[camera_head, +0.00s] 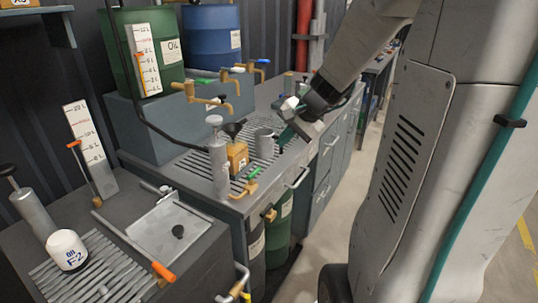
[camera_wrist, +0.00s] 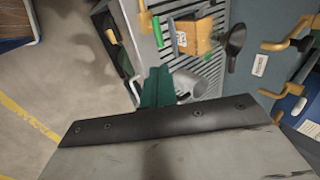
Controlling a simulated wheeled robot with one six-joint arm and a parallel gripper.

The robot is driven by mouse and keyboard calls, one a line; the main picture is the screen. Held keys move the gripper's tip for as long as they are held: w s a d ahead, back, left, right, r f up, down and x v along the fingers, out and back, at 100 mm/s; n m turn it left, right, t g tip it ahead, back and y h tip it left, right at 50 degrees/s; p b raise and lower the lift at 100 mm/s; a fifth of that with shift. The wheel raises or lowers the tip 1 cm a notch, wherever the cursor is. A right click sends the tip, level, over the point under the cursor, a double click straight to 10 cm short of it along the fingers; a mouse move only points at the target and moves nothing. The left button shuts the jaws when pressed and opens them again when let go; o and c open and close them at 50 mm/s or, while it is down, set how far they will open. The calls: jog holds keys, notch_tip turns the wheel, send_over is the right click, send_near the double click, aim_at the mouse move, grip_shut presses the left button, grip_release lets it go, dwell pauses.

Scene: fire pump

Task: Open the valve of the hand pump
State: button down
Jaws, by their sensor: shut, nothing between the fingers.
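A grey upright cylinder with a knob on top (camera_head: 218,160), which looks like the hand pump, stands on the slatted counter. A brass tap with a green handle (camera_head: 252,175) sits beside its base at the counter's front edge. The green handle (camera_wrist: 163,32) also shows at the top of the wrist view; whether the valve is open or shut I cannot tell. My gripper (camera_head: 285,137) has green fingers and is shut and empty, right of the tap and beside a grey cup (camera_head: 264,143). In the wrist view, my gripper (camera_wrist: 158,80) partly covers the cup (camera_wrist: 190,87).
An orange box (camera_head: 238,156) with a black funnel (camera_head: 233,129) stands between cylinder and cup. Brass taps (camera_head: 205,97) project from the raised bench behind. Another grey cylinder (camera_head: 32,208) and a white canister (camera_head: 67,250) are at left. The floor (camera_head: 318,225) before the counter is clear.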

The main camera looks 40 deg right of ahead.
aim_at(257, 169)
jog(key=x, duration=1.3)
jog(key=shift+w+f, duration=0.1)
jog(key=shift+f, duration=0.1)
jog(key=shift+w+d+n+y, duration=0.1)
jog(key=shift+w+n+y, duration=0.15)
jog(key=shift+n, duration=0.45)
jog(key=shift+w+n+g+y, duration=0.35)
jog(key=shift+n+g+y, duration=0.25)
jog(key=shift+n, duration=0.5)
jog(key=n+g+y, duration=0.1)
jog(key=n, duration=0.1)
jog(key=w+n, duration=0.1)
jog(key=n, duration=0.1)
jog(key=shift+w+a+g+y, duration=0.2)
jog(key=shift+w+g+y, duration=0.05)
jog(key=shift+g+y, duration=0.15)
jog(key=n, duration=0.1)
jog(key=n+g, duration=0.1)
jog(key=w+n+g, duration=0.1)
jog(key=n, duration=0.1)
jog(key=shift+a+y, duration=0.35)
jog(key=shift+a, duration=0.05)
jog(key=n, duration=0.1)
jog(key=n+g, duration=0.1)
jog(key=a+n+g, duration=0.1)
jog(key=shift+w+n, duration=0.35)
jog(key=shift+n, duration=0.05)
jog(key=shift+s, duration=0.2)
